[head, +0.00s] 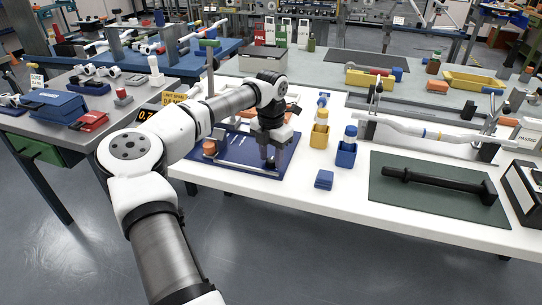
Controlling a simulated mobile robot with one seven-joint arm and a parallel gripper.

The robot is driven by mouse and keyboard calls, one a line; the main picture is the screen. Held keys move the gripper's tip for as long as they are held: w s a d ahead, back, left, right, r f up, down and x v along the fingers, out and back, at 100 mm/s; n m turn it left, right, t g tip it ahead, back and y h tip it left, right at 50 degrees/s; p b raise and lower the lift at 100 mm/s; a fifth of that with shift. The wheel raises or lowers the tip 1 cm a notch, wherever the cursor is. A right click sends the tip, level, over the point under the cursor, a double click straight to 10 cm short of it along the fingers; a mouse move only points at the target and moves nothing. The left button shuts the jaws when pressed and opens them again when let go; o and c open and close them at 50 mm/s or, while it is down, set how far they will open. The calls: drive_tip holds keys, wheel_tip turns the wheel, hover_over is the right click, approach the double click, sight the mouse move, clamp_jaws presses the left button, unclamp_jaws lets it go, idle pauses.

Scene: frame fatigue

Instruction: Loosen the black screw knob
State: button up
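My gripper (268,160) points down over the right part of a dark blue plate (224,168) on the white table. Its fingers are small and dark here, and I cannot tell whether they are open or hold something. I cannot make out the black screw knob with certainty. It may be hidden behind the gripper. A silver bar (238,167) lies along the front of the plate, and an orange-red block (210,147) stands at its left.
A yellow holder (319,136) and a blue holder (346,154) stand right of my gripper, with a small blue block (324,179) in front. Farther right, a grey tube (420,130) lies in a fixture behind a black bar (440,181) on a green mat (398,198).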

sight(271, 160)
wheel_tip(271, 160, up, 14)
drive_tip(key=shift+f+b, duration=0.25)
drive_tip(key=shift+b, duration=0.2)
